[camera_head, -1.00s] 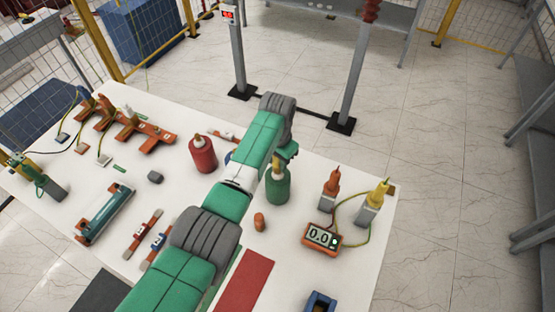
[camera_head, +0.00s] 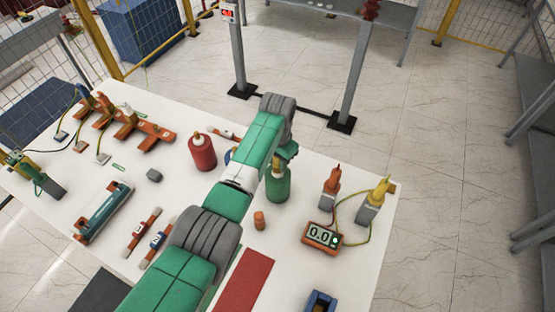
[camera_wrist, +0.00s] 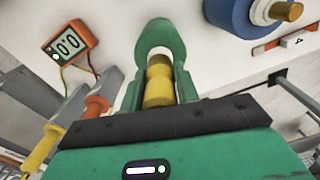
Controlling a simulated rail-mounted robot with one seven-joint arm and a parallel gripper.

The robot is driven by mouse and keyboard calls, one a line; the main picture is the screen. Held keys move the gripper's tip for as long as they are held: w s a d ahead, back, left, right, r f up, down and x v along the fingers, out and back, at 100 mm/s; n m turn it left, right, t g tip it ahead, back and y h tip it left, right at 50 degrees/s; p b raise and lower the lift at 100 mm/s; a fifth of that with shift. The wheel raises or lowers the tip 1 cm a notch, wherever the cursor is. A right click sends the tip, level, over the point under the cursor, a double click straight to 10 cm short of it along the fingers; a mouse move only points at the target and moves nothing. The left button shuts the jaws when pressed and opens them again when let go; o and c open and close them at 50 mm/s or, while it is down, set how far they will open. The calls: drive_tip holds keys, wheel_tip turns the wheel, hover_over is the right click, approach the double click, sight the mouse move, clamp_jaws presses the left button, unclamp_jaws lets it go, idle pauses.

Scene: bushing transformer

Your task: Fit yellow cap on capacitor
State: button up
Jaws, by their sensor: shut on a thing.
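My gripper (camera_wrist: 160,95) is shut on the yellow cap (camera_wrist: 158,82), which sits between the two green fingers in the wrist view. A green bottle-shaped capacitor (camera_head: 278,186) stands upright on the white table in the head view. My gripper (camera_head: 281,158) is at its top, with the cap mostly hidden there. In the wrist view the green capacitor (camera_wrist: 161,30) lies directly beyond the cap, in line with it. Whether the cap touches or sits on the capacitor's neck cannot be told.
A red capacitor (camera_head: 203,153) stands to the left; a blue one (camera_wrist: 235,14) is mostly hidden behind my arm in the head view. A meter (camera_head: 321,236) with wired probes (camera_head: 369,211) stands to the right. A small orange piece (camera_head: 259,220) is in front.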

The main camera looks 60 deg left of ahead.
drive_tip(key=shift+f, duration=0.15)
drive_tip(key=o, duration=1.1)
drive_tip(key=shift+c, duration=0.2)
wheel_tip(320, 180, up, 8)
drive_tip(key=shift+f, duration=0.1)
